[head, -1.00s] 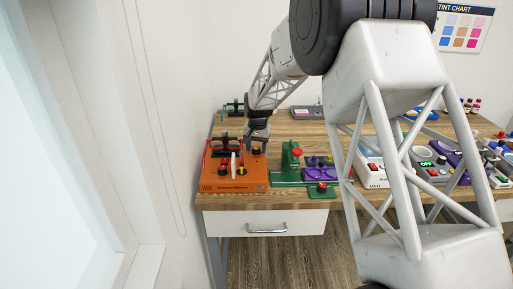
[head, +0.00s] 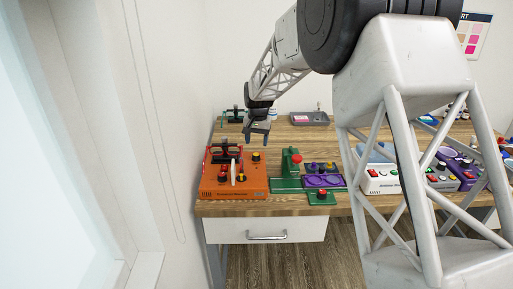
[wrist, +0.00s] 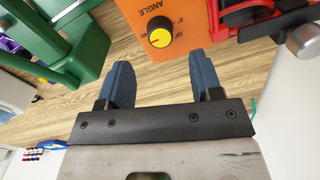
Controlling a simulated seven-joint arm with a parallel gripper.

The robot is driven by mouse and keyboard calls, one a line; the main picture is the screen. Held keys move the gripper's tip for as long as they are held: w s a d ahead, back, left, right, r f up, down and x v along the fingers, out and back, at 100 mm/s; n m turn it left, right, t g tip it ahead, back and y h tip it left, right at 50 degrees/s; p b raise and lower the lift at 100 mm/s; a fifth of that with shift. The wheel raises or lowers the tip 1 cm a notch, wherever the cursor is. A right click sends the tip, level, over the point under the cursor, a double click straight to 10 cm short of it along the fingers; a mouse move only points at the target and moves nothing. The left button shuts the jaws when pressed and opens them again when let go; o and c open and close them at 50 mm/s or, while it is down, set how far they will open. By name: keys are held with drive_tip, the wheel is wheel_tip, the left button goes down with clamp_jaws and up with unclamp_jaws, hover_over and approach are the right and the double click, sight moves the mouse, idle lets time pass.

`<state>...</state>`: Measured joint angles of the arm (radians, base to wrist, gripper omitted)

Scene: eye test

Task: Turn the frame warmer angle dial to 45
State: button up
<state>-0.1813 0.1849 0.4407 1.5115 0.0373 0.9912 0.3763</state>
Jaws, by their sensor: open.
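The frame warmer is an orange box (head: 208,188) at the left front of the table. Its angle dial (head: 256,156), black with a yellow top, sits at the back right of the box. In the wrist view the dial (wrist: 160,37) is beside the printed word ANGLE and degree marks, including 0; I cannot surely tell which mark it points to. My gripper (head: 257,142) is open and empty, above and behind the dial. In the wrist view the blue fingertips (wrist: 160,62) are apart, and the dial lies beyond them, untouched.
A green press-like fixture (head: 289,165) and a purple panel (head: 324,181) stand right of the orange box. Red-framed parts and knobs (head: 224,176) crowd the box's left side. A grey tray (head: 310,118) lies behind. Bare wood (head: 272,150) separates box and green fixture.

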drive_tip(key=shift+r, duration=0.75)
drive_tip(key=shift+s+d+r, duration=0.25)
drive_tip(key=shift+s+r, duration=0.1)
drive_tip(key=s+d+r, duration=0.3)
drive_tip(key=s+r, duration=0.1)
drive_tip(key=s, duration=0.4)
drive_tip(key=s+d+r+n+t, duration=0.1)
drive_tip(key=s+d+r, duration=0.3)
drive_tip(key=s, duration=0.5)
drive_tip(key=s+d+r, duration=0.3)
drive_tip(key=s+r, duration=0.1)
drive_tip(key=s, duration=0.4)
drive_tip(key=s+d+f, duration=0.1)
drive_tip(key=s+d, duration=0.2)
drive_tip(key=s, duration=1.1)
drive_tip(key=s+d+f+n+t, duration=0.1)
drive_tip(key=s+d+f, duration=0.1)
drive_tip(key=s, duration=1.2)
drive_tip(key=shift+s+d+f+t+h, duration=0.2)
drive_tip(key=shift+s+d+t+h, duration=0.1)
drive_tip(key=shift+s+d, duration=0.15)
